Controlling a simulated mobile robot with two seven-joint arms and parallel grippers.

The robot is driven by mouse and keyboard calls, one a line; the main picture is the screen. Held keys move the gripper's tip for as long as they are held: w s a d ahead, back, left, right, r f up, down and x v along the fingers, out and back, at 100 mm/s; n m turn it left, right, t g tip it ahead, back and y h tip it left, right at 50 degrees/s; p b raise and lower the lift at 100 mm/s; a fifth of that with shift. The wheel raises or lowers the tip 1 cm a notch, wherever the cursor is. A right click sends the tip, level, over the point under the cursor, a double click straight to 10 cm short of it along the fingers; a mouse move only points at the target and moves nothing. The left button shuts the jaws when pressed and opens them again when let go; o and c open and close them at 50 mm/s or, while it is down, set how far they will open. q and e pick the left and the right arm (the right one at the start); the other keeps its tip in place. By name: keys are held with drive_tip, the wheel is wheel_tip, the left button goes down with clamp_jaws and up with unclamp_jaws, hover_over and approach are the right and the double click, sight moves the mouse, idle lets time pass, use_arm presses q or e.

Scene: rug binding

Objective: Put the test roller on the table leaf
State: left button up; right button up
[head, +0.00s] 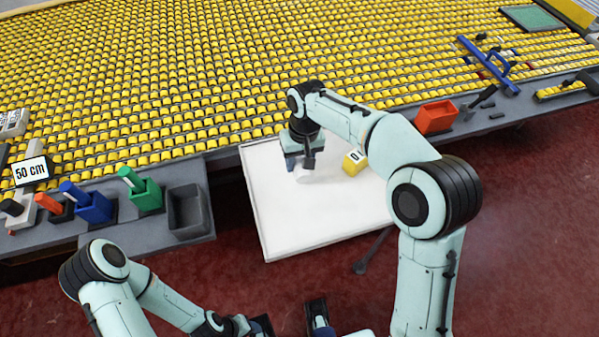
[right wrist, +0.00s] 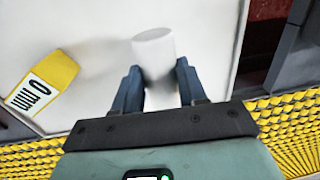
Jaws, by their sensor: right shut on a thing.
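The test roller is a plain white cylinder, seen between the fingers in the right wrist view (right wrist: 154,50). My right gripper (head: 302,168) is shut on it, low over the white table leaf (head: 280,230). In the head view the roller (head: 305,178) is a small pale shape below the fingers, hard to tell from the white leaf. I cannot tell whether it touches the surface. My left gripper (head: 290,321) is at the bottom edge of the head view, its fingers wide apart with nothing seen between them.
A yellow block marked 0 mm (head: 355,163) sits on the leaf beside my right gripper. A red-orange bin (head: 436,117) stands on the bench to the right. A grey tray (head: 188,211) and coloured holders are at left. The leaf's front half is clear.

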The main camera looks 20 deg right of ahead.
sight(299, 172)
wheel_tip(299, 172, down, 5)
drive_tip(key=shift+f+b, duration=0.2)
drive_tip(key=shift+b, duration=0.15)
drive_tip(key=shift+f, duration=0.2)
drive_tip(key=o, duration=1.1)
drive_tip(key=shift+r, duration=0.15)
drive_tip(key=r, duration=0.4)
drive_tip(key=r+p, duration=0.1)
drive_tip(key=r, duration=0.3)
drive_tip(key=d+r+p, duration=0.1)
drive_tip(key=r, duration=0.3)
drive_tip(key=shift+r, duration=0.1)
